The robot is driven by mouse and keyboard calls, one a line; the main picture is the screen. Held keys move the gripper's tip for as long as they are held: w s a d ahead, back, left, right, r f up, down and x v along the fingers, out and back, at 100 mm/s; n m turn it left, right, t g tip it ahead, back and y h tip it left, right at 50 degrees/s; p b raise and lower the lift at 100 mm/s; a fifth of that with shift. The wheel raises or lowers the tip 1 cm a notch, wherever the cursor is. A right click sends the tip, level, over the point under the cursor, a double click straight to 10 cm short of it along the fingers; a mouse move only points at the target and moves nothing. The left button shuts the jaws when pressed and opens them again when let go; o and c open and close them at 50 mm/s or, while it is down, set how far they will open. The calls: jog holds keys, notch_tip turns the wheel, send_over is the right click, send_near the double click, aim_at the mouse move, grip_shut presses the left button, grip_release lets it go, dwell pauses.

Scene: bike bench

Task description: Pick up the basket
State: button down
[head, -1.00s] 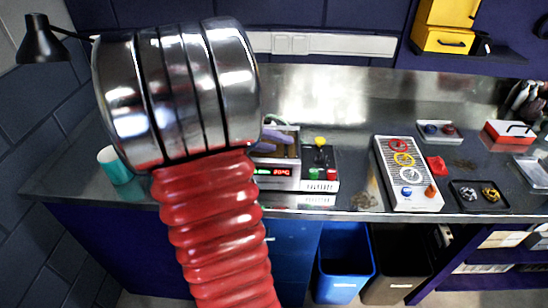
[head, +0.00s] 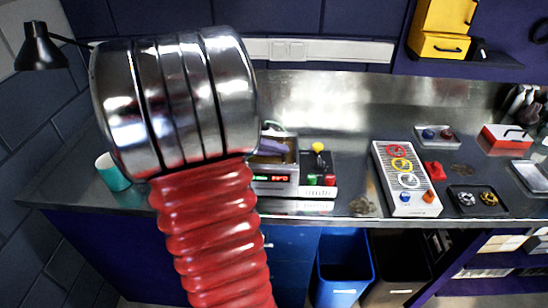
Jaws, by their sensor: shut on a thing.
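A small bench unit (head: 276,187) with a lit red and green display and an open top stands at mid-bench. The thin pale edge of what seems to be the basket (head: 276,132) shows at its top. My arm, with chrome rings and red bellows, covers the left side of this spot. A purple-grey piece, seemingly the end of my gripper (head: 271,147), comes out from behind the chrome over the unit's opening. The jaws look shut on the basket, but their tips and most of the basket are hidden.
A box with a yellow knob (head: 318,148) adjoins the unit. Right of it are a grey panel with coloured rings (head: 403,208) and a black tray (head: 479,211). A teal mug (head: 113,173) is at left. Bins (head: 343,262) stand below the bench.

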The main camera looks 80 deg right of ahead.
notch_tip(320, 180, up, 10)
dwell(0.6)
dwell(0.4)
